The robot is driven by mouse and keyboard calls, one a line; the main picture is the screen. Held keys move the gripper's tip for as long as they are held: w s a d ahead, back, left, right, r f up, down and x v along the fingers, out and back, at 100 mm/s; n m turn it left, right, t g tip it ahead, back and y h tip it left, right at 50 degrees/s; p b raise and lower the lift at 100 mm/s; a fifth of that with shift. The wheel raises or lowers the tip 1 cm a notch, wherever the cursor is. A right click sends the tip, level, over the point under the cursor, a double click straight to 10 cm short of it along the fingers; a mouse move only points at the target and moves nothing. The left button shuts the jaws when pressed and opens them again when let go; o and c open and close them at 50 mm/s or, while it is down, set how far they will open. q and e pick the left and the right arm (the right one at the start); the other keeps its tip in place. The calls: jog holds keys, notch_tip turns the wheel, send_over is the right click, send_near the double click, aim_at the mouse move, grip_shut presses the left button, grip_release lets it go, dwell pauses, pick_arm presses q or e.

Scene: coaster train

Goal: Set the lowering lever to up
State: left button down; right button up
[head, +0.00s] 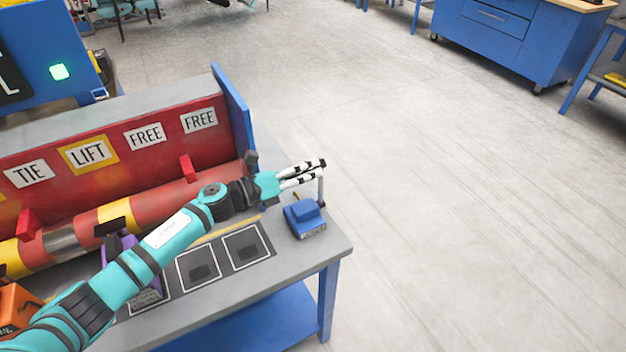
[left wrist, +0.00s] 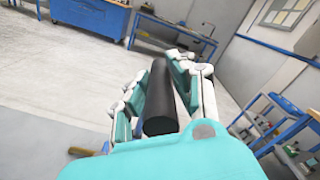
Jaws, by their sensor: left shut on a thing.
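The lowering lever has a blue base (head: 305,218) at the right end of the grey workbench. A thin grey rod (head: 321,188) rises nearly upright from the base's right side to my fingertips. My left gripper (head: 312,172) is above the base, its fingers shut on the lever's handle. In the left wrist view a dark cylindrical handle (left wrist: 160,100) lies between the two fingers of my left gripper (left wrist: 158,85). In the head view the fingers hide most of the handle. My right gripper is not in view.
A red panel (head: 110,150) with labels TIE, LIFT, FREE and FREE stands along the bench. A red and yellow tube (head: 150,202) lies before it. Black squares with white outlines (head: 246,247) are on the benchtop (head: 300,262). Open floor (head: 460,200) lies right of the bench.

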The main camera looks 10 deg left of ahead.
pick_arm(q)
jog(key=shift+w+a+b, duration=0.65)
jog(key=shift+w+b, duration=0.05)
jog(key=shift+w, duration=0.15)
jog(key=c, duration=1.1)
grip_release()
jog(key=shift+f, duration=0.1)
notch_tip(320, 180, up, 10)
